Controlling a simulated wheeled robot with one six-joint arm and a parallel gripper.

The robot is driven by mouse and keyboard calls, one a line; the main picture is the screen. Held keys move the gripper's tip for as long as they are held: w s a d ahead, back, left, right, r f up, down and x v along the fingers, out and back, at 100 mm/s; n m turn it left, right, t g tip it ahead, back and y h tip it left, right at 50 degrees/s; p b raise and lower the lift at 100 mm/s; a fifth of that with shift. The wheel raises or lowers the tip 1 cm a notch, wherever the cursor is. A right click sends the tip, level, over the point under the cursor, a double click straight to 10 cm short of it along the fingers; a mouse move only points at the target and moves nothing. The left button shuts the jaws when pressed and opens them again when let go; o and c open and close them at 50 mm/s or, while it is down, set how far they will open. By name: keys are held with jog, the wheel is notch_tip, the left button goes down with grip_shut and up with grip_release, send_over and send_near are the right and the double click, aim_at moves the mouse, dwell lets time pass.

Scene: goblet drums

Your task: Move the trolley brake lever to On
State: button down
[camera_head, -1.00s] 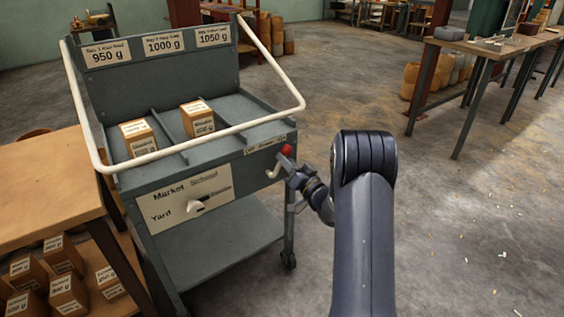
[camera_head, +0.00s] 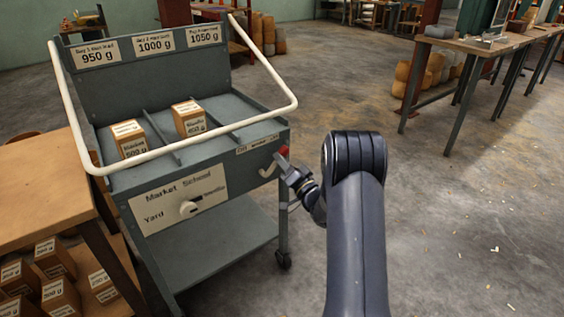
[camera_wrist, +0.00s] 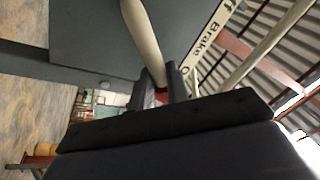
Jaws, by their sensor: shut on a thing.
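The grey trolley (camera_head: 217,165) stands left of my arm. Its brake lever has a red knob (camera_head: 283,151) at the right end of the front panel, by the right end of the brake label (camera_head: 257,144). My gripper (camera_head: 281,160) is shut on the lever at this knob. In the wrist view my gripper's two fingers (camera_wrist: 163,85) close around the lever, with a bit of red (camera_wrist: 161,98) between them. The wrist view shows "Brake" on the label (camera_wrist: 208,35), partly cut off. The lever's exact setting is hard to read.
A pale handrail (camera_head: 215,134) rings the trolley top, with two labelled boxes (camera_head: 188,119) behind it. A wooden table (camera_head: 45,180) with boxes below stands at left. The floor at right is open.

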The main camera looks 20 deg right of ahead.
jog(key=c, duration=1.4)
grip_release()
jog(key=shift+d, duration=0.1)
jog(key=shift+o, duration=0.2)
jog(key=p+v, duration=0.1)
jog(key=v, duration=0.9)
jog(key=shift+s, duration=0.4)
jog(key=shift+f, duration=0.1)
jog(key=x, duration=1.1)
jog(key=shift+n+b, duration=0.3)
jog(key=shift+b, duration=0.15)
jog(key=shift+s, duration=0.1)
